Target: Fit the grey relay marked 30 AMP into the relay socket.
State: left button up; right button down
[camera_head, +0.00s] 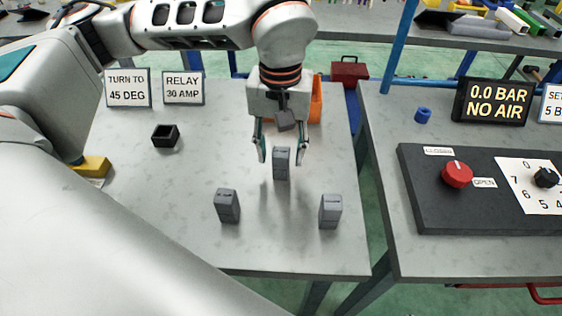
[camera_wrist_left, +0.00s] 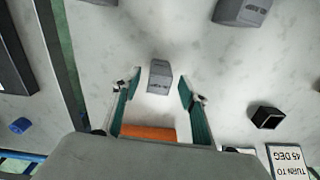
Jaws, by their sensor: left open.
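Three grey relays are on the left table: one at the middle (camera_head: 282,163), one at front left (camera_head: 228,206) and one at front right (camera_head: 330,212). Their markings are too small to read. The black square relay socket (camera_head: 165,136) lies to the left, its opening empty; it also shows in the wrist view (camera_wrist_left: 267,117). My left gripper (camera_head: 281,156) points down, open, with its fingers on either side of the middle relay. The wrist view shows that relay (camera_wrist_left: 159,77) between the spread fingertips (camera_wrist_left: 158,83), with gaps on both sides. My right gripper is out of view.
Signs reading TURN TO 45 DEG (camera_head: 128,88) and RELAY 30 AMP (camera_head: 184,88) stand at the back. An orange object (camera_head: 316,100) is behind the gripper. A yellow block (camera_head: 93,167) lies at left. A second table with a dial panel (camera_head: 420,190) is at right, across a gap.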

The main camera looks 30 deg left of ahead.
aim_at(281, 152)
pick_arm(q)
jog(key=shift+f, duration=0.35)
jog(key=c, duration=1.2)
jog(key=shift+r, duration=0.1)
notch_tip(281, 152, up, 20)
jog(key=shift+f+p, duration=0.1)
jog(key=shift+p, duration=1.05)
